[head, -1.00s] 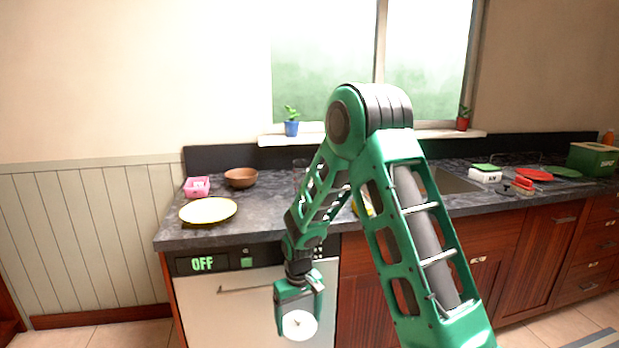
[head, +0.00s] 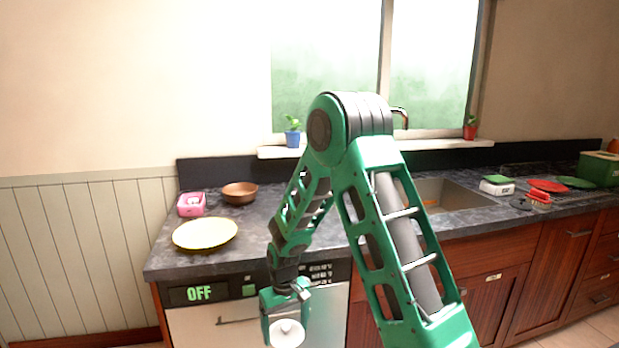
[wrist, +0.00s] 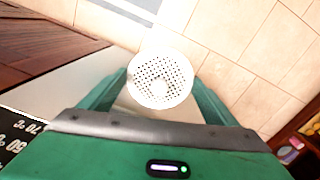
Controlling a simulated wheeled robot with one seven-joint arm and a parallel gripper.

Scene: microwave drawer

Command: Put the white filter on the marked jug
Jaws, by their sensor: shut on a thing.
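My gripper (head: 286,318) is shut on the white filter (head: 287,333), in front of the dishwasher and below the counter's front edge. In the wrist view the filter (wrist: 160,79) is a round white disc with many small holes, held between the two green fingers, with the floor beyond it. I cannot make out the marked jug in either current view; my arm covers part of the counter in the head view.
A sink (head: 449,193) and several red and green items are at right.

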